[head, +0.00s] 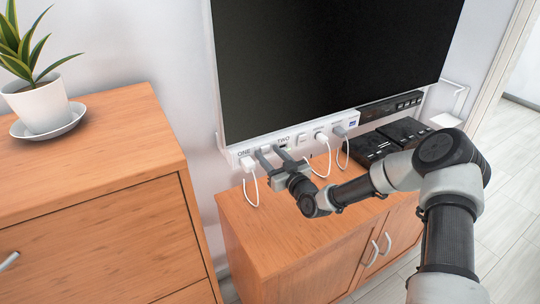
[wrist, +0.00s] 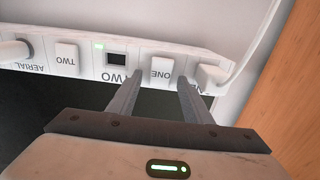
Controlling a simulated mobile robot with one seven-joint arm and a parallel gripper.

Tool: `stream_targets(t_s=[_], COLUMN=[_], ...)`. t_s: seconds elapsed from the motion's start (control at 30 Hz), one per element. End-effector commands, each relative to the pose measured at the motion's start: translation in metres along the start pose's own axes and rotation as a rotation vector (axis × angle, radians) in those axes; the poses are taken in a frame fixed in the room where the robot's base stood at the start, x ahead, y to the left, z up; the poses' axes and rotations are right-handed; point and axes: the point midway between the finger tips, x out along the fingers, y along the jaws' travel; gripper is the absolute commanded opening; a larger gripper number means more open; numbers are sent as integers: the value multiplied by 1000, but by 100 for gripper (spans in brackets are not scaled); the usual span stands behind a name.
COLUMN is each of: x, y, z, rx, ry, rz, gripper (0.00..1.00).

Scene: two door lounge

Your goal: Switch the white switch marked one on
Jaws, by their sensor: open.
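The white switch marked ONE (wrist: 161,68) is a small rocker on the white socket strip (wrist: 195,62), its lettering upside down in the wrist view. My gripper (wrist: 160,77) is open and empty, with one fingertip on each side of this switch in that view. Whether the fingers touch the strip, I cannot tell. In the head view my gripper (head: 270,153) reaches the strip below the screen, and its fingers largely hide the switch. A similar white switch marked TWO (wrist: 67,57) sits further left in the wrist view. Whether switch ONE is on or off is unclear.
A white plug (wrist: 211,78) with a cord sits close beside my right finger. An empty dark socket (wrist: 116,59) and a green light (wrist: 99,45) lie to the left. The large black screen (head: 330,60) hangs above the strip; a wooden cabinet (head: 290,240) stands below.

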Motion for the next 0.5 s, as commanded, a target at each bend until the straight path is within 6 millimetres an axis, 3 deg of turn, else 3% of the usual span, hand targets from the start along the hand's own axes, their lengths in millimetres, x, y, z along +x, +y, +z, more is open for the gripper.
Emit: stream_targets(t_s=[0.1, 0.33, 0.5], x=[0, 0, 0], y=[0, 0, 0], z=[0, 0, 4], rx=[0, 0, -1], ry=[0, 0, 14], rz=[0, 0, 0], gripper=[44, 5, 4])
